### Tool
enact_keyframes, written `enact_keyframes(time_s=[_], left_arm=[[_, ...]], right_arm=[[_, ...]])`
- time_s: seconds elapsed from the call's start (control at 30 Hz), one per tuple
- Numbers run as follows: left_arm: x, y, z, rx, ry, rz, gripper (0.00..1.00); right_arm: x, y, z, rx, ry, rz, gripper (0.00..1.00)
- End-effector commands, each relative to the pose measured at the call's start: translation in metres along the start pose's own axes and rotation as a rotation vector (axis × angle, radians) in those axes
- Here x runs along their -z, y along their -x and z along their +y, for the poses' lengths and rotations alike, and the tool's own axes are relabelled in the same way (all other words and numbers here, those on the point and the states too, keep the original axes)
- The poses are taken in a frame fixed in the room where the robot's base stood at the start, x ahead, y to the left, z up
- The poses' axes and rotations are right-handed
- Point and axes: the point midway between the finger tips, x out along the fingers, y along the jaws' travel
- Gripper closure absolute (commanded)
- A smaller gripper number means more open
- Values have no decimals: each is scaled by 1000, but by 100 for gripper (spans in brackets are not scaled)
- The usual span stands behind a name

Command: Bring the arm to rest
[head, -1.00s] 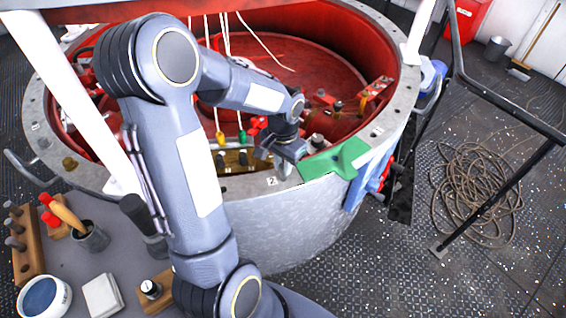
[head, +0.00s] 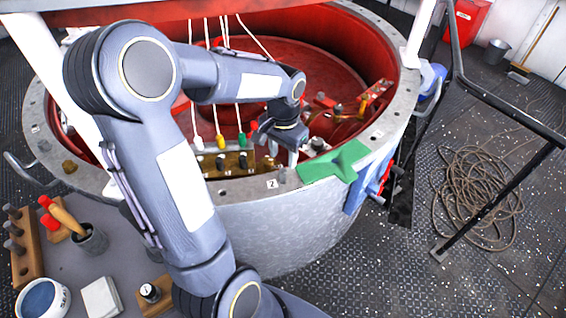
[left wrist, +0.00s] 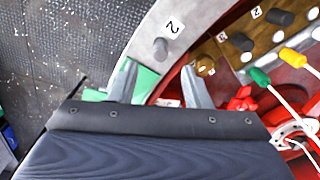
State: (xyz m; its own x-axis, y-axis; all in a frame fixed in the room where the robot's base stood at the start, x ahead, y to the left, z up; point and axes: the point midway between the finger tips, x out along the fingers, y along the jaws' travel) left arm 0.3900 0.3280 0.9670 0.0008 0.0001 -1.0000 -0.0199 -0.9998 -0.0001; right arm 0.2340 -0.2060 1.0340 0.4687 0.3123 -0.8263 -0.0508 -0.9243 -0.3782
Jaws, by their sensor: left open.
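My left arm (head: 185,185) reaches across the picture in the head view, over the grey rim of a large round red-lined vessel. My left gripper (head: 283,152) is open and points down just inside the near rim (head: 235,190). In the left wrist view its two fingers (left wrist: 158,85) stand apart with nothing between them that they hold. A grey stud (head: 283,175) stands on the rim beside the number 2 tag, close to the fingers. My right gripper is in neither view.
A green cloth (head: 335,162) drapes over the rim right of the gripper. A brass block (head: 228,162) with yellow and green plugs on cords is left of it. A side table (head: 75,255) holds small tools. A black railing (head: 500,100) and coiled rope (head: 475,195) are at right.

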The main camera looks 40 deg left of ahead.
Motion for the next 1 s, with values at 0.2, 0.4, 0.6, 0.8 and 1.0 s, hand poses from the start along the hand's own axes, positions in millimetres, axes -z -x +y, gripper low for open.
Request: enact_keyframes(time_s=[0.2, 0.4, 0.6, 0.8, 1.0], left_arm=[[0, 21, 0, 0, 0, 1, 56], [0, 22, 0, 0, -1, -1, 56], [0, 22, 0, 0, 0, -1, 56], [-7, 29, 5, -13, 7, 24, 56], [-49, 58, 36, -98, 51, 152, 56]], right_arm=[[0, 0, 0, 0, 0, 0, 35], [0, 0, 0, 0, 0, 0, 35], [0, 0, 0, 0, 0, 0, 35], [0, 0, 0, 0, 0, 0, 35], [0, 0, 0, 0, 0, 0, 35]])
